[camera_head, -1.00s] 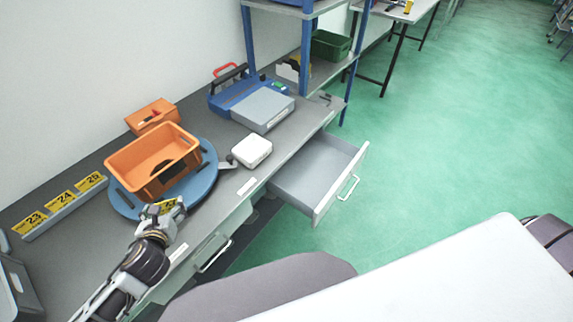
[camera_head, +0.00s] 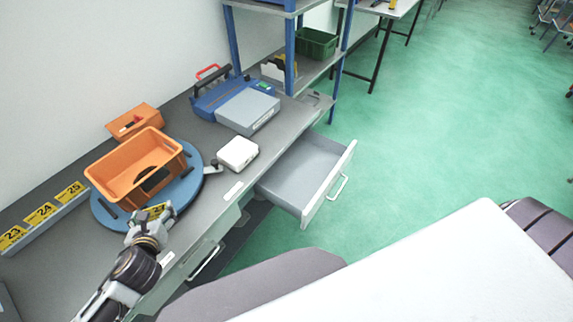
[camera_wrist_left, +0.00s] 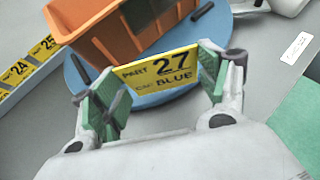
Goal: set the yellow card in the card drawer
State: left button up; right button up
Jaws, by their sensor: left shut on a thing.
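The yellow card (camera_wrist_left: 160,72), marked "PART 27 BLUE", is held upright between the green pads of my left gripper (camera_wrist_left: 158,90) in the left wrist view. In the head view my left gripper (camera_head: 150,219) and the card (camera_head: 157,210) are at the near edge of the blue turntable, in front of the orange bin. The card drawer (camera_head: 303,176) is pulled open at the right end of the bench; its grey inside looks empty. My right gripper is not seen.
The orange bin (camera_head: 133,168) stands on the blue round turntable (camera_head: 190,183). A white box (camera_head: 238,152) and a blue-grey scale (camera_head: 247,110) are on the bench towards the drawer. Yellow cards 23, 24 and 25 stand in a rail (camera_head: 45,219) at the left.

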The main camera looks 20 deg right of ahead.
aim_at(296, 187)
jog(key=i+l+u, duration=0.2)
jog(key=l, duration=0.45)
jog(key=l+u, duration=0.15)
jog(key=l, duration=0.5)
jog(key=i+l+u, duration=0.2)
jog(key=l, duration=0.5)
jog(key=k+l+u, duration=0.15)
jog(key=l, duration=0.55)
jog(key=l+u, duration=0.2)
jog(key=l, duration=0.5)
jog(key=k+l+u, duration=0.15)
jog(key=l, duration=0.5)
jog(key=l+u, duration=0.2)
jog(key=l, duration=0.5)
